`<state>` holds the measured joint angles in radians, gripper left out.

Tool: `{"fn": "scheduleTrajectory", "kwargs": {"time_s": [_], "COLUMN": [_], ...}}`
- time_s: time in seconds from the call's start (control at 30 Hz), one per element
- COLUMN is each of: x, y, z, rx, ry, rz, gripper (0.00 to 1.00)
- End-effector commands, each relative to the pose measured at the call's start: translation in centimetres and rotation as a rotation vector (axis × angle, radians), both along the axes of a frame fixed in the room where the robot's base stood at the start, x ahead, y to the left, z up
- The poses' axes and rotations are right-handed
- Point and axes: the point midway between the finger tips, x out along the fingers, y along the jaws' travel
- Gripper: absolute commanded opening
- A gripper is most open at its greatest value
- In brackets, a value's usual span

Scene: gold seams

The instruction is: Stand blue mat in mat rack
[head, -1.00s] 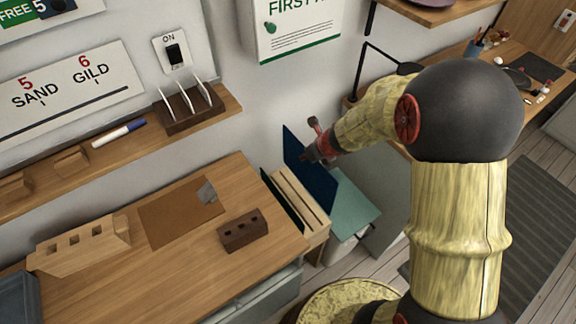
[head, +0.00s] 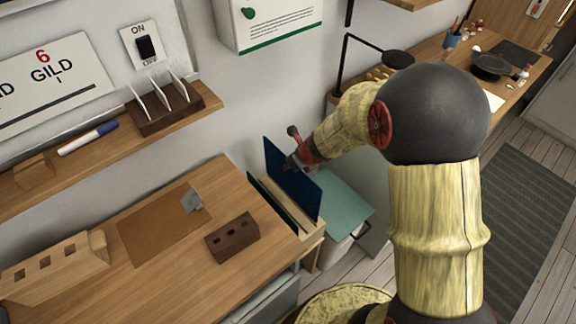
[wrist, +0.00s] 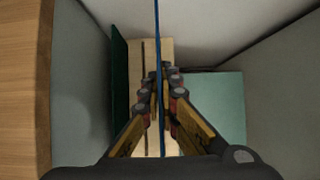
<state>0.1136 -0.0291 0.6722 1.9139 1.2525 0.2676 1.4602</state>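The blue mat (head: 291,182) is upright in the head view, at the far end of the wooden counter. In the wrist view the blue mat (wrist: 157,45) shows edge-on as a thin line between my fingers. My gripper (head: 297,160) is shut on its upper part; its fingers (wrist: 162,98) press from both sides. The pale wooden mat rack (head: 311,237) is under and beside the mat; its slats and a dark slot show in the wrist view (wrist: 136,60). I cannot tell whether the lower edge is inside a slot. A dark green mat (wrist: 119,75) stands at the rack's left side.
The wooden counter (head: 215,275) is left of the rack, with a dark block (head: 232,238) near its edge. A pale green surface (head: 345,208) lies right of the rack and lower (wrist: 217,100). The white wall (head: 215,125) is close behind.

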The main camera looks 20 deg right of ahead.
Motion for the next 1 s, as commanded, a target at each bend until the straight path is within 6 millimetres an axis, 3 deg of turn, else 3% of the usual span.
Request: {"fn": "scheduleTrajectory", "kwargs": {"time_s": [1.0], "x": [0.0], "y": [0.0], "z": [-2.1], "rx": [0.0], "ry": [-0.002], "rz": [-0.001], "gripper": [0.0]}}
